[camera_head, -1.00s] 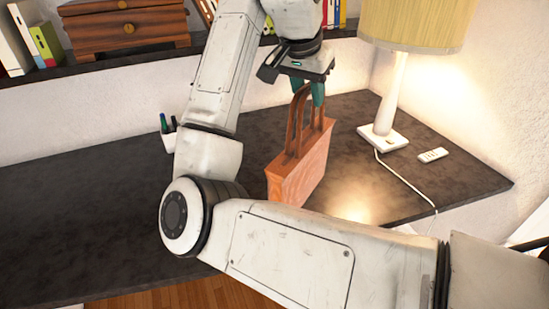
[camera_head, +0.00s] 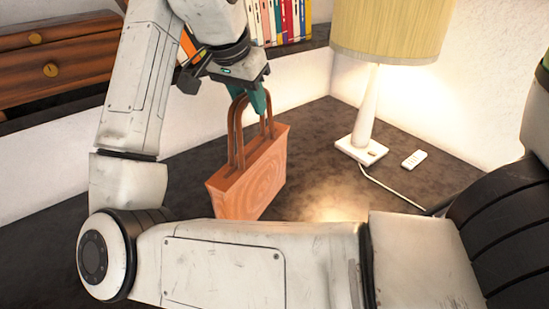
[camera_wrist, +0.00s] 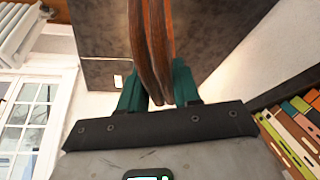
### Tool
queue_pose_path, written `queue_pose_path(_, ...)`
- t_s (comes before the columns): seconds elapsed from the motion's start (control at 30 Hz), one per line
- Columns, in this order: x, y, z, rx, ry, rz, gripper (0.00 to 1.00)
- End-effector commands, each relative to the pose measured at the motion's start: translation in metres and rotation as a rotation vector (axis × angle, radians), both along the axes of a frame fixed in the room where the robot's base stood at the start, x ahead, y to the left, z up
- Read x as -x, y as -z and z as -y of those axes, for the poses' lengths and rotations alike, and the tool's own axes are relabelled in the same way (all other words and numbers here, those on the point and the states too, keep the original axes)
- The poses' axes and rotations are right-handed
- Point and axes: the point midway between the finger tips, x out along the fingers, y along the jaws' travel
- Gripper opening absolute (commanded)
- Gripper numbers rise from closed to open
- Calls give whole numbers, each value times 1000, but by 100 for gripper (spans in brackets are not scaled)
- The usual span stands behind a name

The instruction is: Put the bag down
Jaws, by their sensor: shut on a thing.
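The bag (camera_head: 250,180) is orange-brown and box-shaped, with two looped brown handles. In the head view it is upright below my gripper (camera_head: 262,100), over the dark tabletop. My gripper's green fingers are shut on the handles near their top. The wrist view shows the handles (camera_wrist: 152,50) between the green fingers of my gripper (camera_wrist: 160,90). My forearm hides part of the bag's lower edge, so I cannot tell whether its base touches the table.
The dark table (camera_head: 325,125) has free room around the bag. A lamp (camera_head: 370,110) with a yellow shade stands to the right, with a white remote (camera_head: 414,159) beside it. Books (camera_head: 280,22) and a wooden drawer box (camera_head: 60,55) are on the shelf behind.

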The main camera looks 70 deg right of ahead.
Motion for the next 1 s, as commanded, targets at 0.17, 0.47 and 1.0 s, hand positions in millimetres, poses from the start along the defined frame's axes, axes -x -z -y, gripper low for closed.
queue_pose_path(0.17,7,12,33,3,5,-5,0)
queue_pose_path(0.47,14,43,85,0,1,-4,0)
queue_pose_path(1.0,20,91,124,3,-1,-2,0)
